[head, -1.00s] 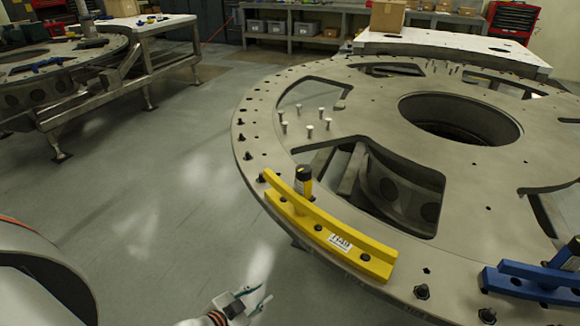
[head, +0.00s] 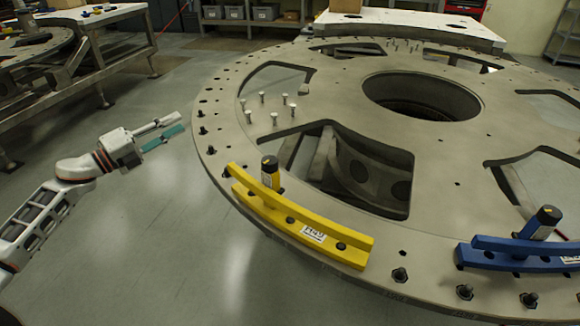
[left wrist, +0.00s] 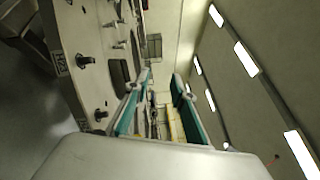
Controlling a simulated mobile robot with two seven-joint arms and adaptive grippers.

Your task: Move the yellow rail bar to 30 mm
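The yellow rail bar (head: 298,226) lies along the near left rim of the round turret plate (head: 330,90). It has a white label and a black-topped yellow cylinder (head: 270,172) standing near its left end. My left gripper (head: 170,129) is open and empty, raised to the left of the plate's rim, apart from the bar. In the left wrist view its two teal-padded fingers (left wrist: 155,112) stand apart with nothing held between them. My right gripper is not in view.
A blue rail bar (head: 520,255) with a black-topped blue cylinder (head: 540,223) sits on the rim at the right. Several black bolts (head: 400,274) line the rim, and several pale pins (head: 274,118) stand on the plate. Open floor (head: 140,240) lies left of the plate.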

